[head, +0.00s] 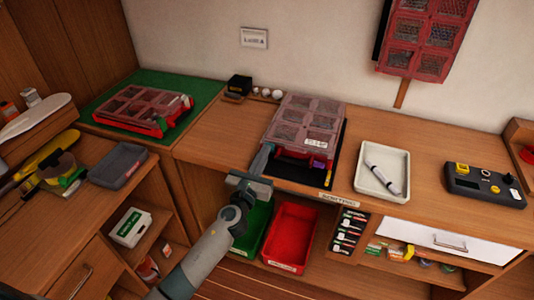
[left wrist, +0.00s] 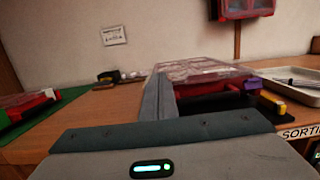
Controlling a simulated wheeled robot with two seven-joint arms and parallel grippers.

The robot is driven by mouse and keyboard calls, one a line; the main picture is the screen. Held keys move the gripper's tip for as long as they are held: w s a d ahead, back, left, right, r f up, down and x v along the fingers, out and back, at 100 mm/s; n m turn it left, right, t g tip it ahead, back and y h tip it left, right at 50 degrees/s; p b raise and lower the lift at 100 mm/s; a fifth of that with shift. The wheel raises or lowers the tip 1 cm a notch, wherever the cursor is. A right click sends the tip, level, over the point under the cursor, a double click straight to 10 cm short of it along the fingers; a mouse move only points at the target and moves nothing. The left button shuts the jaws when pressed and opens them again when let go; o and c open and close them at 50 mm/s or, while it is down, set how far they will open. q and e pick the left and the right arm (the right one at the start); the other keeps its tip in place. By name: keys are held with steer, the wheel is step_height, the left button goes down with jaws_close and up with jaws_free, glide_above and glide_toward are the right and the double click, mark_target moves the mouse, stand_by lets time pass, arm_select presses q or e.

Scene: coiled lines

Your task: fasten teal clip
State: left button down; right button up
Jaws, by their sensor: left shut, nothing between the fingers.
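A case (head: 302,122) with a clear, reddish compartment lid lies on the wooden bench, over a dark mat. It also shows in the left wrist view (left wrist: 205,70). A purple clip (head: 318,161) is at the right of its front edge, and it shows in the left wrist view (left wrist: 252,84). I cannot make out a teal clip; the left part of the front edge is partly hidden behind my gripper. My left gripper (head: 262,159) is shut and empty at the case's front left corner; I cannot tell whether it touches. My right gripper is not in view.
A white tray (head: 361,183) with a pen-like item stands right of the case, then a dark control box (head: 486,188). Another red case (head: 141,108) lies on a green mat at the left. Red (head: 288,235) and green bins sit below the bench edge.

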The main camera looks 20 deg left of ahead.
arm_select(q)
steer(key=s+r, duration=0.3)
steer(key=s, duration=0.5)
steer(key=shift+a, duration=0.25)
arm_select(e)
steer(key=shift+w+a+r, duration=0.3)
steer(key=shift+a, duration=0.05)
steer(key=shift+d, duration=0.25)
